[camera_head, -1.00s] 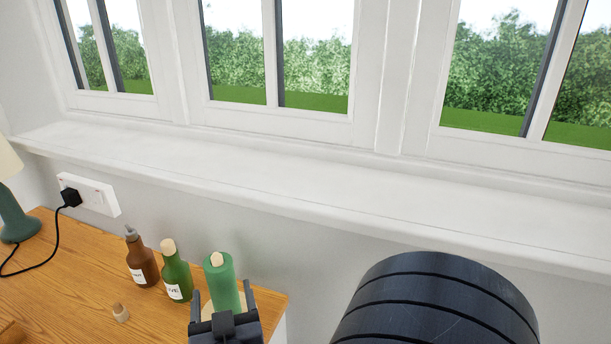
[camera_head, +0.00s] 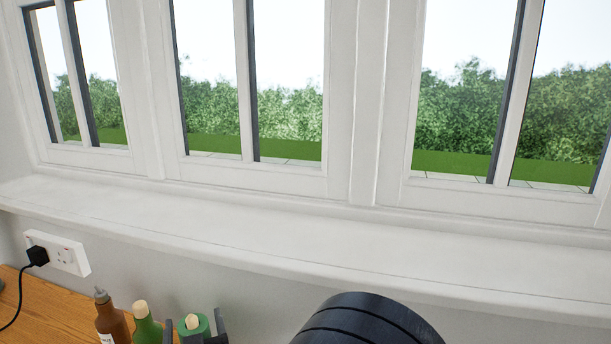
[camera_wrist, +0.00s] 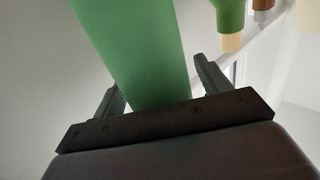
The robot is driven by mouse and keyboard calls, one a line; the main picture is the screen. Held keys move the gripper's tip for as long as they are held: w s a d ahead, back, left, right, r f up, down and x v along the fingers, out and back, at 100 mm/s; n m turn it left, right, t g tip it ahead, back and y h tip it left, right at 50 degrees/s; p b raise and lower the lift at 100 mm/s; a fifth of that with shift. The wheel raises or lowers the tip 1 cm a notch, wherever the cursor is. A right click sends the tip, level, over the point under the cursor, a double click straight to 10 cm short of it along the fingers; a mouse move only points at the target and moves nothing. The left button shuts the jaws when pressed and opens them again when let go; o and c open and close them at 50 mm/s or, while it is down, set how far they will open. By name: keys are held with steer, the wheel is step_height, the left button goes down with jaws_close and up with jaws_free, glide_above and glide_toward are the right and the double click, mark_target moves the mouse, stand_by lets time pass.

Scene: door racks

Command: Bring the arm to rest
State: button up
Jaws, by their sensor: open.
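My gripper (camera_head: 194,334) is at the bottom edge of the head view, with only its fingertips showing. Its dark fingers are apart, on either side of a green bottle with a pale stopper (camera_head: 193,323). In the wrist view the same green bottle (camera_wrist: 130,45) stretches between the open fingers (camera_wrist: 157,90). Whether either finger touches it, I cannot tell. The rest of my gripper and the bottle's lower part are cut off in the head view.
A second green bottle (camera_head: 147,328) and a brown bottle (camera_head: 111,322) stand left of my gripper on the wooden table (camera_head: 55,312). A black plug with cord sits in the wall socket (camera_head: 58,253). The long white windowsill (camera_head: 230,235) is bare.

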steer(key=shift+f+b, duration=0.45)
steer(key=v, duration=1)
steer(key=x, duration=0.9)
steer(key=r+p, duration=0.3)
steer(key=w+r+p, duration=0.1)
steer(key=r+p, duration=0.1)
steer(key=shift+a+r, duration=0.2)
steer(key=shift+r, duration=0.05)
steer(key=shift+r+p, duration=0.65)
